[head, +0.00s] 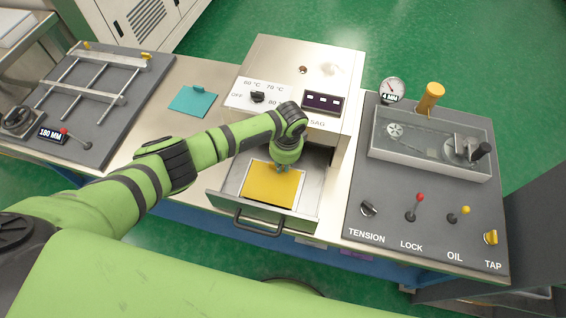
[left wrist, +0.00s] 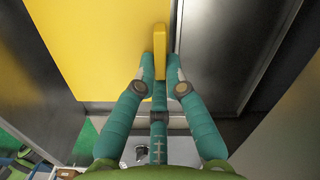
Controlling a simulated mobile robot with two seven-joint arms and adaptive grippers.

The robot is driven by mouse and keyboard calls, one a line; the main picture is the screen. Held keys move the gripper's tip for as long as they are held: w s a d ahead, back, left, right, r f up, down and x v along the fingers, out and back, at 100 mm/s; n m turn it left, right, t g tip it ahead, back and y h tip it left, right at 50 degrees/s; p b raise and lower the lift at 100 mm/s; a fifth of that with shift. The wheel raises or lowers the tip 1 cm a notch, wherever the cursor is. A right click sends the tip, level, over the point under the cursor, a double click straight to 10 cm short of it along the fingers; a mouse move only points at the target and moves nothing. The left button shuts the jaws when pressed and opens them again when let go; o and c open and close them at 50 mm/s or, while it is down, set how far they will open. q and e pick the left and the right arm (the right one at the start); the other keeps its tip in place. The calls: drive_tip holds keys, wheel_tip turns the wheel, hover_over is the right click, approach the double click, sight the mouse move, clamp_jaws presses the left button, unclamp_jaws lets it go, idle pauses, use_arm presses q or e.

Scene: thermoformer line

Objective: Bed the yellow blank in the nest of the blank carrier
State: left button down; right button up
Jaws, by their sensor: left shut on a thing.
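The yellow blank (head: 270,188) is a flat sheet over the floor of an open metal drawer, seemingly the blank carrier (head: 309,211), in the head view. Bare metal shows around the blank. I cannot tell whether it rests in the nest or hangs just above it. My left gripper (head: 281,169) points down at the blank's far edge. In the left wrist view, its teal fingers (left wrist: 160,85) are shut on the blank's upright yellow tab (left wrist: 159,55). The blank (left wrist: 100,45) fills the upper left there. My right gripper is not in view.
The heater box (head: 290,65) stands behind the drawer, whose black handle (head: 257,224) faces front. A teal sheet (head: 193,101) lies left. A rail frame (head: 95,75) stands far left. A grey panel (head: 430,215) with small levers and a covered belt drive is right.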

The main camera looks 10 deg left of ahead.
use_arm(q)
drive_tip(key=shift+f+b, duration=0.6)
drive_tip(key=shift+f, duration=0.1)
drive_tip(key=c, duration=1.2)
unclamp_jaws()
drive_tip(key=shift+r, duration=0.1)
drive_tip(key=r, duration=0.8)
drive_tip(key=d+r, duration=0.1)
drive_tip(key=r, duration=0.3)
drive_tip(key=shift+f, duration=0.15)
